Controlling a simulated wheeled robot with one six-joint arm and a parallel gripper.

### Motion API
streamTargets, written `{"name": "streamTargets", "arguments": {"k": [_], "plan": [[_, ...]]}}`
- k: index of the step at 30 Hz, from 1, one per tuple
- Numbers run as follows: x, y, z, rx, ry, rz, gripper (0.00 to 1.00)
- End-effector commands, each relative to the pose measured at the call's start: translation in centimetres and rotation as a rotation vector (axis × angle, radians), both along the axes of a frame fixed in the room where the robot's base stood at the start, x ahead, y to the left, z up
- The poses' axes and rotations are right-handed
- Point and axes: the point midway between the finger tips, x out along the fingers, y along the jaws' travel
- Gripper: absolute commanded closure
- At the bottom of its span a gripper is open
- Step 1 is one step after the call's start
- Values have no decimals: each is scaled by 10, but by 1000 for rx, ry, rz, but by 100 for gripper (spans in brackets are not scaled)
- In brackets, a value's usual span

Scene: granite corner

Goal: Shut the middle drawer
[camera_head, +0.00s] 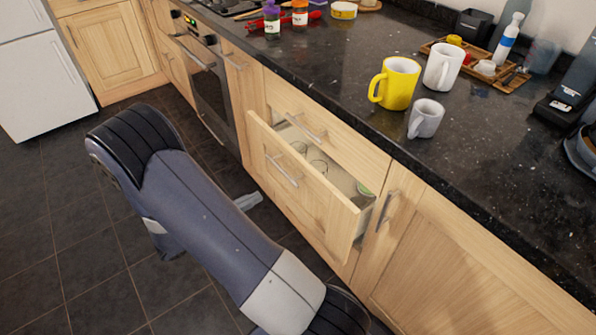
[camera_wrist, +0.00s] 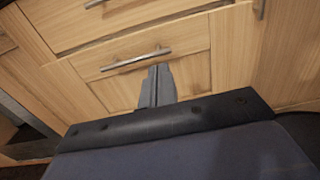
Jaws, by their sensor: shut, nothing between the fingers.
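The middle drawer (camera_head: 318,207) stands pulled out below a closed top drawer (camera_head: 335,135) in the head view. Its wooden front has a metal bar handle (camera_head: 281,170). Clear round items and a green-edged thing (camera_head: 363,190) lie inside. My gripper (camera_head: 254,198) is low, in front of and left of the drawer front, apart from it in the picture. In the wrist view my gripper (camera_wrist: 158,76) has its fingers together and empty, pointing at the cabinet fronts. A bar handle (camera_wrist: 135,59) lies just beyond the tips; it seems to belong to a lower front.
The dark counter (camera_head: 450,190) above holds a yellow mug (camera_head: 395,82), a white mug (camera_head: 443,66) and a grey cup (camera_head: 426,118). An oven (camera_head: 211,90) is left of the drawers. A door handle (camera_head: 383,210) is to the right. The tiled floor (camera_head: 80,240) is open at left.

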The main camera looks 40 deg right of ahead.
Motion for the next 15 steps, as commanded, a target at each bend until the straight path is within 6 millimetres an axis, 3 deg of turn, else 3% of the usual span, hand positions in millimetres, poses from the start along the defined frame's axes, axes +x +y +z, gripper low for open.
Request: {"name": "streamTargets", "arguments": {"k": [5,15], "plan": [[2,2,-1,-35,-18,32,100],[-2,-54,-1,-32,-17,25,100]]}}
